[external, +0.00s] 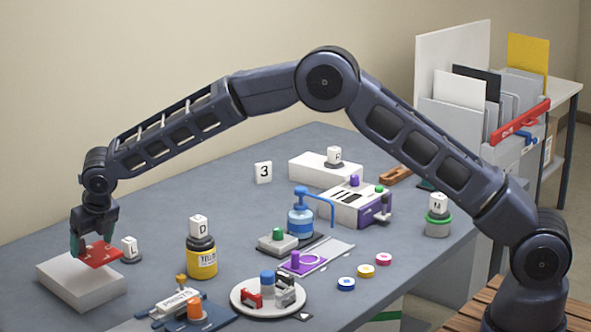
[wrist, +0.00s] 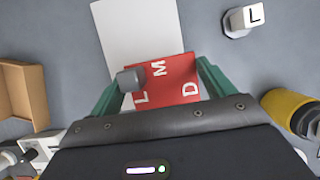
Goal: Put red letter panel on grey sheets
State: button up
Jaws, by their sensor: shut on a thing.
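The red letter panel (external: 101,254) is held between the fingers of my gripper (external: 94,245) at the left of the table. In the wrist view the panel (wrist: 172,84) shows white letters L, M and D and a grey knob, with a green finger on each side. A pale grey-white stack of sheets (external: 72,289) lies below it at the table's left. The panel covers part of the stack's top; in the wrist view the stack (wrist: 135,35) extends beyond it. I cannot tell whether the panel touches the stack.
A white L block (external: 130,248) on a dark base stands close right of the stack. A yellow jar (external: 201,260) topped with a D block is farther right. A round white tray (external: 250,307) holds small parts. Another pale stack (external: 318,170) lies at the back.

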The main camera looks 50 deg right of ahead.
aim_at(95, 251)
jog(key=shift+f, duration=2.45)
jog(key=shift+f, duration=0.2)
jog(key=o, duration=1.1)
jog(key=shift+o, duration=0.2)
jog(key=v, duration=1.2)
jog(key=shift+s+r, duration=0.1)
jog(key=shift+r, duration=0.05)
jog(key=shift+r, duration=0.1)
